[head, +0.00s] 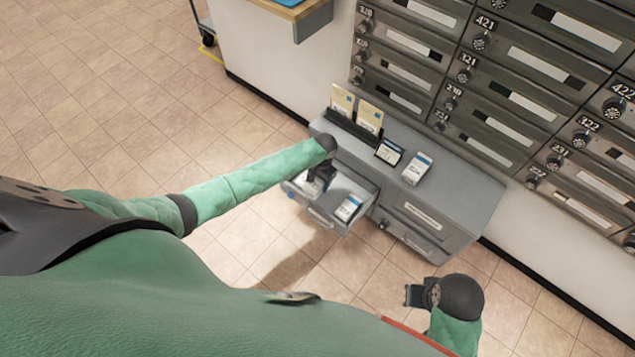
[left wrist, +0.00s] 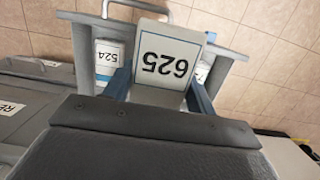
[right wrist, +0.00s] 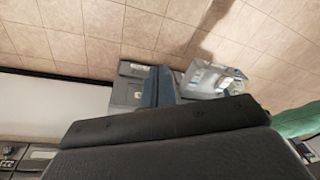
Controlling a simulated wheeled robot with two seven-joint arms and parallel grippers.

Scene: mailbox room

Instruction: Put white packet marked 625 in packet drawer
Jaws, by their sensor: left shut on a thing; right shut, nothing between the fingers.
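The white packet marked 625 (left wrist: 165,62) is between the blue fingers of my left gripper (left wrist: 158,92). In the head view, my left gripper (head: 318,180) points down over the left part of the open packet drawer (head: 318,212), and the packet (head: 307,187) shows only in part beneath it. I cannot tell whether the packet touches the drawer floor. A packet marked 524 (left wrist: 108,54) lies in the drawer and also shows in the head view (head: 348,208). My right gripper (head: 415,295) is shut and empty, away from the drawer; its fingers show in the right wrist view (right wrist: 157,86).
The drawer belongs to a grey cabinet (head: 465,195). On its top are another white packet (head: 417,168), a small sign (head: 389,152) and a rack with envelopes (head: 342,100). Numbered mailboxes (head: 510,90) line the wall behind. The tiled floor (head: 110,80) at left is clear.

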